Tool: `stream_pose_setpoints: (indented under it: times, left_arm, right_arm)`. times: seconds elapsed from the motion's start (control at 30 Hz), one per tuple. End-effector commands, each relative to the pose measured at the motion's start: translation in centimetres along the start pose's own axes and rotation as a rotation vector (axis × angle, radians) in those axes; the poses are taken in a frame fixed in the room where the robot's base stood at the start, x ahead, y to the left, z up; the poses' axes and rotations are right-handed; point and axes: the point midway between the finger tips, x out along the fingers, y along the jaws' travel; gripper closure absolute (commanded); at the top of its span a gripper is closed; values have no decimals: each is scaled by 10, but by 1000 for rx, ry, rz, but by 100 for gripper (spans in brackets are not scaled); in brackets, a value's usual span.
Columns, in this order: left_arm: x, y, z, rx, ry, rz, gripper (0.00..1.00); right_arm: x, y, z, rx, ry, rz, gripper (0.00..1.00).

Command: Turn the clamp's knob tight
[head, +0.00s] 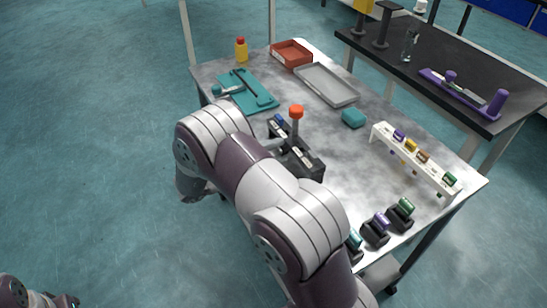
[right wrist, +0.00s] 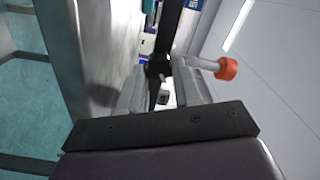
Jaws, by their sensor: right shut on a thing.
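An upright pale post with an orange-red knob (head: 296,112) rises at a dark block-like fixture (head: 298,160) on the table's near left part. In the right wrist view the orange knob (right wrist: 227,68) sits on a grey shaft to the right of a black bar (right wrist: 171,28). I take these as parts of the clamp, but cannot be sure. My right gripper (right wrist: 158,78) has its grey fingers around a small dark part by the black bar, left of the orange knob. My forearm hides this contact in the head view. Part of my left arm (head: 62,300) shows at the bottom left corner.
A teal mat (head: 262,106) with a dark tool, a yellow bottle (head: 241,50), a red tray (head: 291,52) and a grey tray (head: 325,86) lie at the back. A white rack (head: 415,165) with coloured items stands right. Several dark stands (head: 375,234) line the near edge.

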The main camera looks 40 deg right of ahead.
Motion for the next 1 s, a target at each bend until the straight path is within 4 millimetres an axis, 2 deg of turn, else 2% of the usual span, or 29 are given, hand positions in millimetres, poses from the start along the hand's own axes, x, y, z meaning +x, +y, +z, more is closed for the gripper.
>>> stream_pose_setpoints:
  times: [0.03,0.5,0.7,1.0]
  left_arm:
    - [10,0,1,0,0,0,57]
    - [60,0,7,0,0,0,57]
    - [75,0,9,0,0,0,57]
    - [84,0,10,0,0,0,57]
  right_arm:
    - [0,5,2,42,0,1,97]
    - [0,7,3,442,-1,0,97]
    - [0,6,2,551,0,1,97]
    - [0,4,1,630,0,1,97]
